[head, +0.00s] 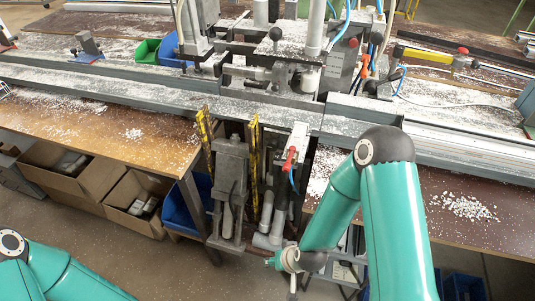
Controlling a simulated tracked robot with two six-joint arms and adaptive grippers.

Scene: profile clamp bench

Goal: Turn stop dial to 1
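I cannot make out a stop dial or any numbers at this size. The profile clamp machine (285,65) stands on the bench at the top middle, with clamps, hoses and a grey column. A small red lever (290,158) sits on a light grey part below the rail. My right arm reaches in from the lower right, and its wrist (290,260) hangs low in front of the machine's underside; no fingers can be made out there. My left arm shows only at the bottom left corner, and its gripper is out of the picture.
A long grey rail (110,81) crosses the bench, with white chips scattered around. Yellow-black striped posts (254,165) flank the grey lower unit (230,185). Cardboard boxes (95,185) stand under the left bench. Green (147,51) and blue bins sit behind the rail.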

